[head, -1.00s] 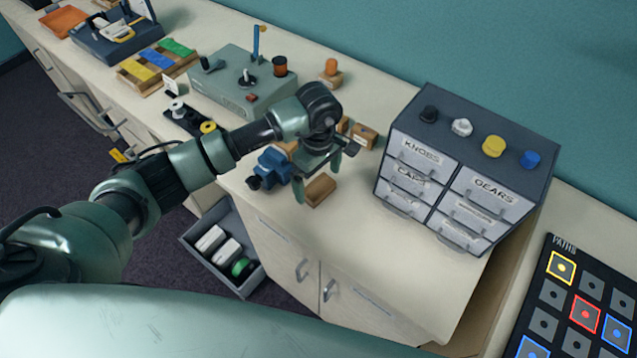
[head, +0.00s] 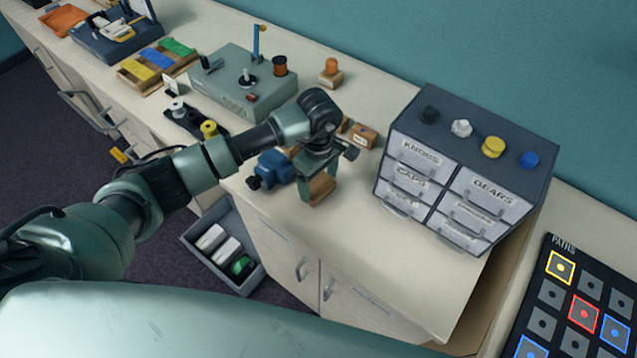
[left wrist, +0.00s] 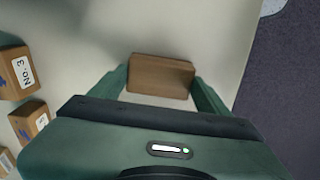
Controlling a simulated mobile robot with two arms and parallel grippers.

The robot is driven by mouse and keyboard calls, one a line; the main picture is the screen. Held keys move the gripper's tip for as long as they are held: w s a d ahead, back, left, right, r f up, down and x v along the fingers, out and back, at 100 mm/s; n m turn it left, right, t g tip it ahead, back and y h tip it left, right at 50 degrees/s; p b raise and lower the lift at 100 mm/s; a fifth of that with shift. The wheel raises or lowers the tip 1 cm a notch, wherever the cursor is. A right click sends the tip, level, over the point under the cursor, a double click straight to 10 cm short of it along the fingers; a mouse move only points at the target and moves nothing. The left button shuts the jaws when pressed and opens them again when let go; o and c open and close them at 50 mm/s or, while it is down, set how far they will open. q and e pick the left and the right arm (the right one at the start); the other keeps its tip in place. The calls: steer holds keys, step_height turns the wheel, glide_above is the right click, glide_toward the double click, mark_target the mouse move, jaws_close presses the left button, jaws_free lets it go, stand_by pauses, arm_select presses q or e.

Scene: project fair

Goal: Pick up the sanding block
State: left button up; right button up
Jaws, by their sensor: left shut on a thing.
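The sanding block (head: 321,189) is a small brown block on the counter near its front edge. It also shows in the left wrist view (left wrist: 161,76), between the two green fingers. My left gripper (head: 316,190) points down and is shut on the block, with a finger at each end of it. The gripper shows from above in the left wrist view (left wrist: 162,88). I cannot tell whether the block is clear of the counter. My right gripper is not in view.
A blue vise (head: 274,170) stands close to the left of the gripper. Wooden blocks (head: 361,135) lie behind it. A grey drawer cabinet (head: 465,170) stands to the right. An open drawer (head: 215,258) juts out below. The counter (head: 390,265) in front of the cabinet is clear.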

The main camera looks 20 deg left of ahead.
mark_target(318, 185)
arm_select(q)
step_height(318, 185, up, 20)
steer(key=b, duration=0.5)
steer(key=shift+f, duration=0.15)
